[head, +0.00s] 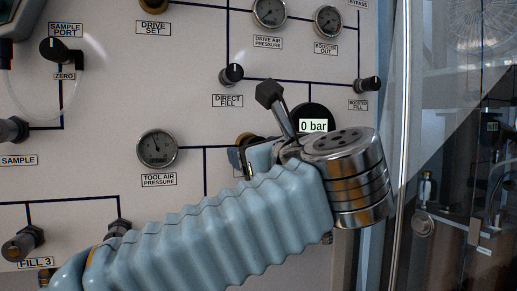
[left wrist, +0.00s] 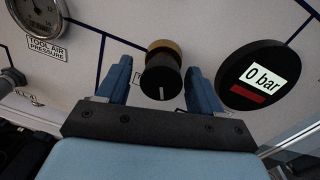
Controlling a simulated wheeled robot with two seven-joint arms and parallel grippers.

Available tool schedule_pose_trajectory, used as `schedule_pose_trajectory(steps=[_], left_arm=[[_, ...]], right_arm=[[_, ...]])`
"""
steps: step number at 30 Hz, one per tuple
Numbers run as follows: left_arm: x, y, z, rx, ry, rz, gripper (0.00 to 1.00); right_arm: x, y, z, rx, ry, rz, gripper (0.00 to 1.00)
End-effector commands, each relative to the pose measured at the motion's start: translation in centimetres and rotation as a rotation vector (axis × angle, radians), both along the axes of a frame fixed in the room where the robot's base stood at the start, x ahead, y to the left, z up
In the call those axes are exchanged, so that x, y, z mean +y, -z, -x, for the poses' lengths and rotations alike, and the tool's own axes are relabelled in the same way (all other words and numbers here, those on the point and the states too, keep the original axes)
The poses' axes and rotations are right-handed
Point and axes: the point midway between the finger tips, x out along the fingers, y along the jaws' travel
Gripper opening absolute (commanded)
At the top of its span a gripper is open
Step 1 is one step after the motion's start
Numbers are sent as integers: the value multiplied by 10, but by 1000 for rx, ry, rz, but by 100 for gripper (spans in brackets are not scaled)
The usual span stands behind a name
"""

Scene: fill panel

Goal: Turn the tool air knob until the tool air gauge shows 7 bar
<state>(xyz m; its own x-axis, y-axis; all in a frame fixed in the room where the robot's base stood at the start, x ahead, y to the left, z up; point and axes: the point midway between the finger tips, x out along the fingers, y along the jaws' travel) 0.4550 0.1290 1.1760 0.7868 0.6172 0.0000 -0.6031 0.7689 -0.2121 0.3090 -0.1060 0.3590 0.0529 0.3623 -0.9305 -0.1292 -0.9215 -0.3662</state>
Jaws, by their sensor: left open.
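The tool air gauge (head: 157,148) is a round dial labelled TOOL AIR PRESSURE, left of my arm in the head view. Its needle points up and slightly left; its numbers are too small to read. It shows partly in the left wrist view (left wrist: 38,14). A black knob with a brass collar (left wrist: 162,72) stands between the blue fingers of my left gripper (left wrist: 159,84), its white mark towards the camera. The fingers are open, with visible gaps on both sides. In the head view my arm mostly hides the knob, and its label is hidden. My right gripper is out of view.
A round black display (left wrist: 262,77) reading 0 bar sits close right of the knob. The direct fill knob (head: 231,74) is above, and the fill 3 fitting (head: 22,243) is lower left. A vertical metal rail (head: 402,120) stands right of the panel.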

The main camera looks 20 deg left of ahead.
Motion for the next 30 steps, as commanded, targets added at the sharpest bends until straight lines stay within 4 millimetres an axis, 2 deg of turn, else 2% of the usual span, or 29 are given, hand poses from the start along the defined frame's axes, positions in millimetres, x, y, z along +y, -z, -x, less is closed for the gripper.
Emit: schedule_pose_trajectory(steps=[6, 16, 22, 30], left_arm=[[0, 0, 0, 0, 0, 0, 66], [0, 0, 0, 0, 1, 0, 16], [0, 3, 0, 42, 1, -61, 14], [0, 1, 0, 55, 0, -77, 14]], right_arm=[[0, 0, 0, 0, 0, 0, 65], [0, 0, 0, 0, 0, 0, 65], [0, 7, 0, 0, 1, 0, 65], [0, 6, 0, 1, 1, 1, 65]])
